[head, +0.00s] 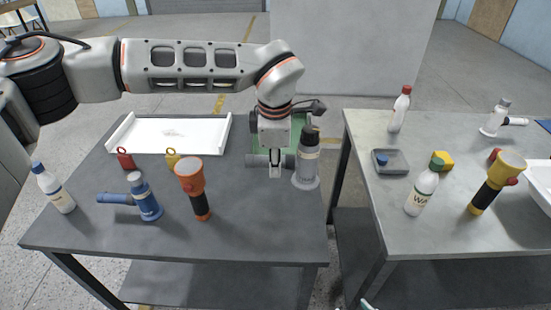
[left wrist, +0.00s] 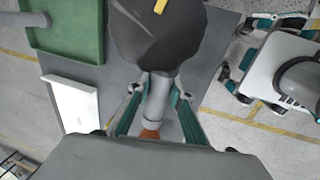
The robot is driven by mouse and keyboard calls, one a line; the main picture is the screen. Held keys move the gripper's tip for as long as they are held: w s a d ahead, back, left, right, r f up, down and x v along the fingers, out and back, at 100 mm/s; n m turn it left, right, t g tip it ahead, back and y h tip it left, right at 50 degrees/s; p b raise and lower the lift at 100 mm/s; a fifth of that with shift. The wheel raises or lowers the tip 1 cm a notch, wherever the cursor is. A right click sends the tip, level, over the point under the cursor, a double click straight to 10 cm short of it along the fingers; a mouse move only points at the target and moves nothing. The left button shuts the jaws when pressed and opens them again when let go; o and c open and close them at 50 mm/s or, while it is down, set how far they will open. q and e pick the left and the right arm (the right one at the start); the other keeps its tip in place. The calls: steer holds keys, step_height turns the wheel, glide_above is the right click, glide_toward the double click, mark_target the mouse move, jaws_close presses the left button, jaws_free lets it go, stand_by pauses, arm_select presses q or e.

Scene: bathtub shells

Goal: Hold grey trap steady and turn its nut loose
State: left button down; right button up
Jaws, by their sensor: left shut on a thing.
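The grey trap (head: 306,168) stands upright at the right edge of the left table, with a dark top and a round foot. A grey side pipe (head: 256,161) runs left from it. My left gripper (head: 276,172) points down at this pipe, left of the body, and is shut on it. In the left wrist view a light grey pipe (left wrist: 157,100) lies between the teal fingers (left wrist: 155,118), with the big dark body (left wrist: 160,35) beyond. The fingers partly hide the pipe.
A green tray (head: 292,133) lies behind the trap. An orange torch (head: 190,178), a blue trap (head: 147,199), a bottle (head: 54,189) and a white tray (head: 142,149) share the left table. A gap separates it from the right table (head: 440,239), which holds bottles and a yellow torch (head: 498,181).

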arm_select(q)
steer(key=shift+f+b, duration=2.8)
steer(key=shift+f, duration=4.8)
steer(key=shift+f, duration=0.25)
